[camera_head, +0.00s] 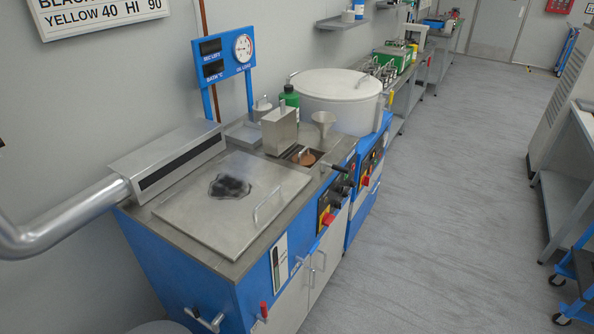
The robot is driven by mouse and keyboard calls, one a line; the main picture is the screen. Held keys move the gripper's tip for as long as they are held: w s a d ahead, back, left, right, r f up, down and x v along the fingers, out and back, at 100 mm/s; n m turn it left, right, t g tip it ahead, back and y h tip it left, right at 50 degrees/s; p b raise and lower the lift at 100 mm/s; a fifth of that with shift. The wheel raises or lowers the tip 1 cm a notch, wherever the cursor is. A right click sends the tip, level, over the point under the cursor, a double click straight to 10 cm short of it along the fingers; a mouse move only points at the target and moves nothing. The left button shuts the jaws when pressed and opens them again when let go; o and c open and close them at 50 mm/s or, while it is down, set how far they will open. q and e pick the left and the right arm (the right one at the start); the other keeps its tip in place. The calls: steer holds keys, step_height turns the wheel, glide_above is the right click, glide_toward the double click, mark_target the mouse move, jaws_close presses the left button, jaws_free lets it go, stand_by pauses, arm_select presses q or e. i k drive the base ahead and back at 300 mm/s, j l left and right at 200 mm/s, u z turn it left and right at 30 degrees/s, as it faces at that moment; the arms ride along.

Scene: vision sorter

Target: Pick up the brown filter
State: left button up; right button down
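A small brown round object (305,158), which looks like the brown filter, sits in a dark rectangular opening in the metal top of the blue machine. The opening is near the machine's far right corner. A small upright piece rises from the brown object, too small to make out clearly. A black-handled lever (340,168) reaches out just right of it. The lower part of the brown object is hidden in the opening. Neither of my grippers is in view.
A metal lid (190,205) with a dark sooty patch covers the machine's front. A metal box (280,130), a funnel (323,124), a green bottle (289,97) and a large white lidded drum (340,88) stand around the opening. The grey floor (440,210) to the right is clear.

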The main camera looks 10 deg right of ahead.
mark_target(306, 160)
steer(key=i+l, duration=0.2)
steer(key=l, duration=0.15)
steer(key=i+l+u, duration=0.1)
steer(key=i+l, duration=0.15)
steer(key=i+l+u, duration=0.1)
steer(key=l, duration=0.35)
steer(key=i, duration=0.1)
